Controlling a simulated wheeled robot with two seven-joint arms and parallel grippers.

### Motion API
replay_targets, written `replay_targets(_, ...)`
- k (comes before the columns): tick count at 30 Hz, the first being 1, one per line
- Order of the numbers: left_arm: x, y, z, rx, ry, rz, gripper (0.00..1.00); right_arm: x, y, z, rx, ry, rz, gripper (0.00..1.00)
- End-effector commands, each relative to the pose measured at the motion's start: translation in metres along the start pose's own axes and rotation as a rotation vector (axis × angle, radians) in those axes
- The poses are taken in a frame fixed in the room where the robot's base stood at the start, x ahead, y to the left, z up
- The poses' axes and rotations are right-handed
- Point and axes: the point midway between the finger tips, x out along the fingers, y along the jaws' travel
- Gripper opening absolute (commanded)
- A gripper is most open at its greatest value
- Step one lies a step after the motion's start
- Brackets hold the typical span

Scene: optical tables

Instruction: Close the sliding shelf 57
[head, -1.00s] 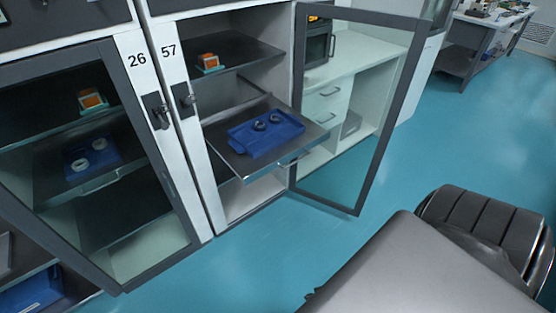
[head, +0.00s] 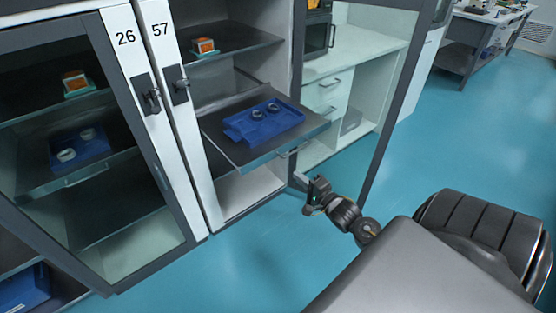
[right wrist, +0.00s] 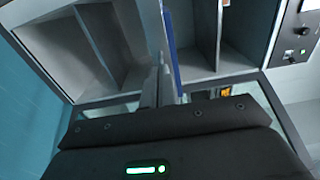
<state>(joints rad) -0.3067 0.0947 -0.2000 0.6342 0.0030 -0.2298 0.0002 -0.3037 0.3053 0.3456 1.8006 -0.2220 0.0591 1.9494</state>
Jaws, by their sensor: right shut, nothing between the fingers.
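The sliding shelf (head: 222,148) of the cabinet marked 57 is pulled out past the cabinet front. A blue tray (head: 250,126) with two dark round pieces lies on it. A handle (head: 292,150) is on the shelf's front edge. My right gripper (head: 300,181) is shut and empty, just below and in front of the shelf's front edge. I cannot tell whether it touches the shelf. In the right wrist view its closed fingers (right wrist: 160,88) point toward a thin blue-edged strip and the cabinet interior. My left gripper is out of view.
The glass door of cabinet 57 (head: 378,150) stands open to the right, close to my right gripper. The glass door of cabinet 26 (head: 150,215) is at the left. A fixed upper shelf (head: 225,40) holds a small orange item (head: 203,46). Blue floor (head: 460,140) is clear on the right.

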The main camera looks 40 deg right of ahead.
Motion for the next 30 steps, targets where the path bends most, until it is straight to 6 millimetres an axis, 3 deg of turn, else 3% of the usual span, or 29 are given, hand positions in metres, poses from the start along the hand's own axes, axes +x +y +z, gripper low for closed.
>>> replay_targets(9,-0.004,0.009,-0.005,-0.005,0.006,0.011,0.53,0.068,-0.001,0.0,-0.001,0.0,-0.002,0.0)
replay_targets(15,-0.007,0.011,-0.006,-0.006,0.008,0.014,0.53,0.099,-0.001,-0.001,-0.002,0.001,0.0,0.0)
replay_targets(21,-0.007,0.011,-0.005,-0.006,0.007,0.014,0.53,0.114,0.0,0.0,-0.001,0.001,0.0,0.0)
replay_targets(30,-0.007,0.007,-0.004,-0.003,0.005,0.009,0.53,0.117,0.0,0.0,-0.002,0.001,0.001,0.0)
